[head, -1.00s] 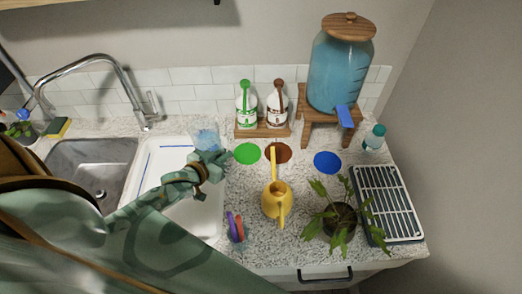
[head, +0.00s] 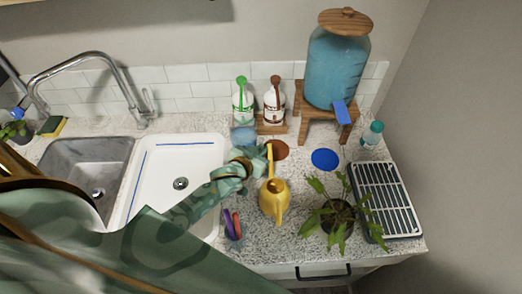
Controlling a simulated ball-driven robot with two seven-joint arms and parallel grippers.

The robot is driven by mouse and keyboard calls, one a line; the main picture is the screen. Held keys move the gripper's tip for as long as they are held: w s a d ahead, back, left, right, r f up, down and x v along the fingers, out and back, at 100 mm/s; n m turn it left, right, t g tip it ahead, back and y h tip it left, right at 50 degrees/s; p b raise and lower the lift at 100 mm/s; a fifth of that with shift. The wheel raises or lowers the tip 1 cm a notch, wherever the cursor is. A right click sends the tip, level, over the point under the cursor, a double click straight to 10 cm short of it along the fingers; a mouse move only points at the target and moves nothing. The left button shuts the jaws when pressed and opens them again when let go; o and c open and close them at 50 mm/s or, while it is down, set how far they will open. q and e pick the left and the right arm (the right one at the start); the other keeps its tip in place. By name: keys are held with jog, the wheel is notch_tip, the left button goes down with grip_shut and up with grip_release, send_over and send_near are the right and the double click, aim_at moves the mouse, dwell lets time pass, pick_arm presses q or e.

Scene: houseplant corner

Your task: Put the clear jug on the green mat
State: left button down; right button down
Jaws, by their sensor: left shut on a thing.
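The clear jug (head: 243,135), with a bluish tint, is at the counter between the white sink basin and the brown mat. My left gripper (head: 248,156) is shut on the jug from its near side. The gripper hides the jug's lower part. The green mat is not visible now; the jug and my gripper cover the spot where it lay. I cannot tell whether the jug touches the mat or hangs above it. My right gripper is not in view.
A yellow watering can (head: 273,200) stands close to the right of my left gripper. A brown mat (head: 279,149) and a blue mat (head: 325,159) lie to the right. A potted plant (head: 338,214) stands front right.

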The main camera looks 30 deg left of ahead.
pick_arm(q)
jog(key=shift+f, duration=0.1)
jog(key=c, duration=1.8)
grip_release()
jog(key=shift+o, duration=0.2)
jog(key=shift+s+r, duration=0.15)
jog(key=shift+r, duration=0.05)
jog(key=p+v, duration=0.2)
jog(key=v, duration=0.9)
jog(key=shift+s, duration=0.3)
jog(key=shift+r, duration=0.15)
